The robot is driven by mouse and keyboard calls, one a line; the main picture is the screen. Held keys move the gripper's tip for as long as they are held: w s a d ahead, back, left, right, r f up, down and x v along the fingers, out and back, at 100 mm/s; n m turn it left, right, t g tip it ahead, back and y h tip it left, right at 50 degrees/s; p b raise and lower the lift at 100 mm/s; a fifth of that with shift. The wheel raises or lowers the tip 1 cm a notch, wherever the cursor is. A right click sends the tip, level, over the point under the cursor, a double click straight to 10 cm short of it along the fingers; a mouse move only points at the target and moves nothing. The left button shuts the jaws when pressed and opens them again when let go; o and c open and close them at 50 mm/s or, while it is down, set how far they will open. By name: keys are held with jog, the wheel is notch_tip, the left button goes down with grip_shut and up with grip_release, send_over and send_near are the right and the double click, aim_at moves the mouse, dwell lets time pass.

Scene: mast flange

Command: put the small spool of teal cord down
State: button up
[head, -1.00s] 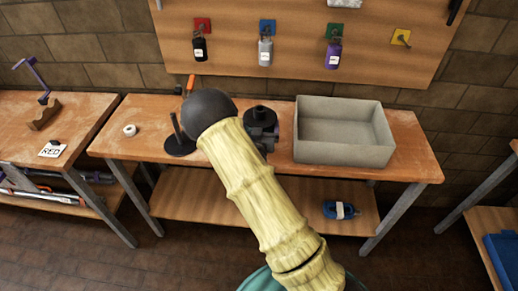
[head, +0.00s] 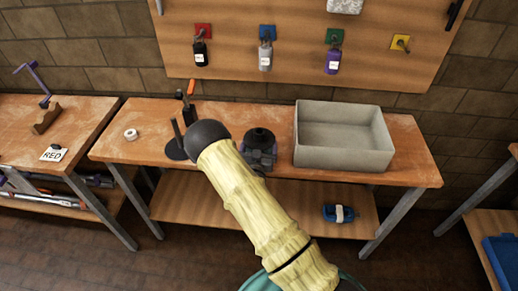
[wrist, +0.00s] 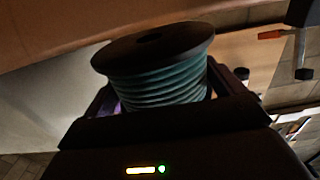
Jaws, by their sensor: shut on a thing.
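The small spool of teal cord (wrist: 160,88) sits between the two fingers of my gripper (wrist: 165,97) in the wrist view. Its teal windings show below a dark round flange with a centre hole. In the head view the dark top of the spool (head: 259,136) shows in my gripper (head: 260,153), near the front edge of the workbench (head: 225,124). My gripper is shut on the spool. The spool's underside is hidden, and I cannot tell its height above the bench or whether it touches.
A grey open bin (head: 343,158) stands right of my gripper. A dark stand with a post (head: 175,148) and a white tape roll (head: 131,134) are to the left. A blue bundle (head: 340,213) lies on the lower shelf.

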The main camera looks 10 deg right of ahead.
jog(key=shift+f, duration=0.8)
jog(key=shift+f, duration=0.15)
jog(key=o, duration=0.9)
